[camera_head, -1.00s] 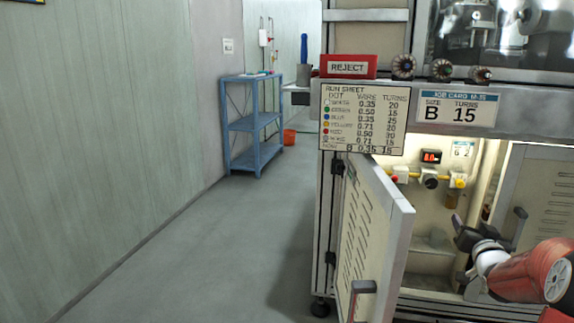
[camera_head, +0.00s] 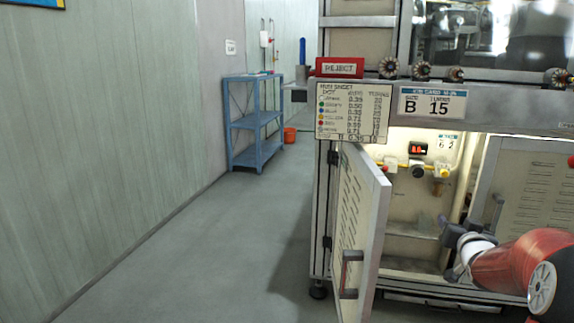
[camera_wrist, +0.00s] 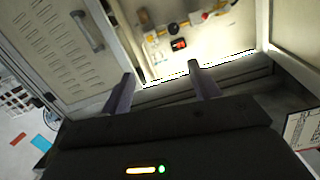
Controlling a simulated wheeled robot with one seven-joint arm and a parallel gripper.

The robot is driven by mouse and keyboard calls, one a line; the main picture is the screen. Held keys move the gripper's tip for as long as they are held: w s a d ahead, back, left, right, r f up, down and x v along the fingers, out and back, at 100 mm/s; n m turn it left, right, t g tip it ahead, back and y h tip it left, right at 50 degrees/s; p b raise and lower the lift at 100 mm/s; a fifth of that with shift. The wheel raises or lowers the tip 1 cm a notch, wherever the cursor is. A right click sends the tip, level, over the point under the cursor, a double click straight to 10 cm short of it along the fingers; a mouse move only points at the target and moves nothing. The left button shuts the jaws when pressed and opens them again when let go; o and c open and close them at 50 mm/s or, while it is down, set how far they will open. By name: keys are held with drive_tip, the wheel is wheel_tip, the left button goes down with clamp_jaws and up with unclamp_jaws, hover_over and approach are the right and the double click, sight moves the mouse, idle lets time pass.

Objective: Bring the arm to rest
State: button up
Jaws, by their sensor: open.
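My gripper (camera_head: 447,237) is at the lower right of the head view, at the end of my red and white arm. It is in front of the open lower cabinet (camera_head: 412,192). In the wrist view my gripper (camera_wrist: 160,82) shows two dark fingers spread apart with nothing between them. Beyond the fingertips the wrist view shows the lit cabinet inside, with a red-lit display (camera_wrist: 179,44) and fittings.
The left cabinet door (camera_head: 359,235) stands open toward me, left of my gripper. The right door (camera_head: 522,190) is also open. A red REJECT box (camera_head: 340,67) and several armatures (camera_head: 421,70) sit on the ledge above. A blue shelf (camera_head: 253,122) stands far left; the floor between is clear.

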drive_tip(key=s+a+r+n+g+y+p, duration=0.25)
drive_tip(key=s+a+g, duration=0.45)
drive_tip(key=s+a, duration=1.4)
drive_tip(key=s+a+f+n+g+y, duration=0.1)
drive_tip(key=s+a, duration=0.2)
drive_tip(key=s, duration=0.3)
drive_tip(key=s+a+f+n+g+y+p, duration=0.1)
drive_tip(key=s+a+g, duration=0.1)
drive_tip(key=s, duration=0.4)
drive_tip(key=shift+s+a+f, duration=0.25)
drive_tip(key=shift+s+a, duration=0.05)
drive_tip(key=shift+a, duration=0.4)
